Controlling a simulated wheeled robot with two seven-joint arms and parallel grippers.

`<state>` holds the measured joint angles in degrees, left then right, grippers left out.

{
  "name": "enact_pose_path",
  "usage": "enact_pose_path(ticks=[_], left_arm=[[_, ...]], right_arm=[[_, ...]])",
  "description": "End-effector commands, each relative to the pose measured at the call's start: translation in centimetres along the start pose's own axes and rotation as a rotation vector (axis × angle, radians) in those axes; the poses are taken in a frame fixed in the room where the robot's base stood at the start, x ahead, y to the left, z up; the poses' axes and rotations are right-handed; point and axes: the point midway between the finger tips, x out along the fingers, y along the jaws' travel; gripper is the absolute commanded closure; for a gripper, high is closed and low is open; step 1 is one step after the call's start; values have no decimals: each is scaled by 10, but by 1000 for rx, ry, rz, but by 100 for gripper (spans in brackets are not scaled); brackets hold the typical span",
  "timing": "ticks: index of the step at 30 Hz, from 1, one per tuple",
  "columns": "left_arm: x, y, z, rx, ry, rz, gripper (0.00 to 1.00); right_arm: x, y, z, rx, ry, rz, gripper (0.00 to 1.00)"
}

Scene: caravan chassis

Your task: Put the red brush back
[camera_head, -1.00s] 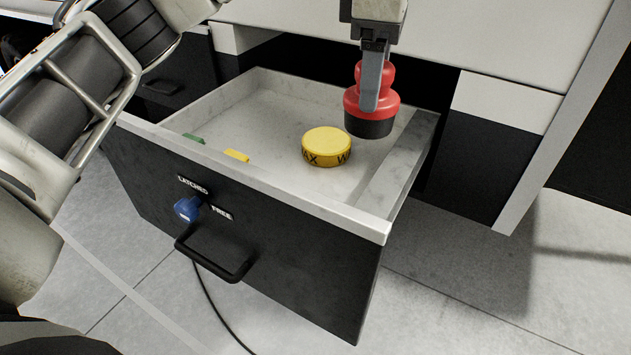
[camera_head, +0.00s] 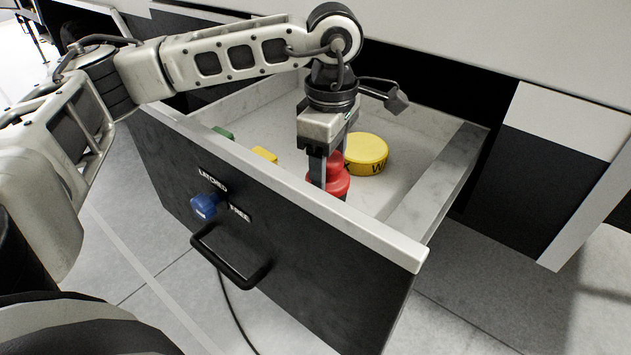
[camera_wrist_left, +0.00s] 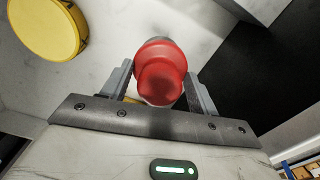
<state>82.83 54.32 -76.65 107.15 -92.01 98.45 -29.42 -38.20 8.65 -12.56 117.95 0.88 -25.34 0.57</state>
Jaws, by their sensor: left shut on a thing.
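The red brush (camera_head: 336,183) has a rounded red body; its dark lower part is mostly hidden behind the drawer front in the head view. My left gripper (camera_head: 325,172) is shut on it, pointing down inside the open drawer (camera_head: 300,205), close behind the front panel. In the left wrist view the brush (camera_wrist_left: 160,72) sits between the two fingers of the gripper (camera_wrist_left: 160,85). I cannot tell whether the brush touches the drawer floor. My right gripper does not show.
A yellow wax tin (camera_head: 366,153) lies in the drawer beside the brush. A yellow piece (camera_head: 264,155) and a green piece (camera_head: 224,133) lie to the left. The drawer front carries a blue latch knob (camera_head: 204,206) and a black handle (camera_head: 230,258).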

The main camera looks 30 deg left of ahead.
Motion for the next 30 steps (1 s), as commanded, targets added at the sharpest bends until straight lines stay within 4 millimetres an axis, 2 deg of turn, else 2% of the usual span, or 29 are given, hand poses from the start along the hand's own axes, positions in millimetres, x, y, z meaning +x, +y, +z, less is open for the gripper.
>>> enact_pose_path(ticks=[9, 15, 27, 28, 30], left_arm=[[26, -4, -22, -3, 1, -3, 65], [52, -4, -21, 0, 1, -2, 65], [61, -4, -21, 0, -1, 0, 65], [59, -4, -21, 0, -1, 0, 32], [59, -4, -21, 0, -1, 0, 19]], right_arm=[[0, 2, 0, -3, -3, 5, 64], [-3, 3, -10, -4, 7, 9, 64], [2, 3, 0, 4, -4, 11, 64], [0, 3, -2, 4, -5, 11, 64], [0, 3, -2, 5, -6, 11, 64]])
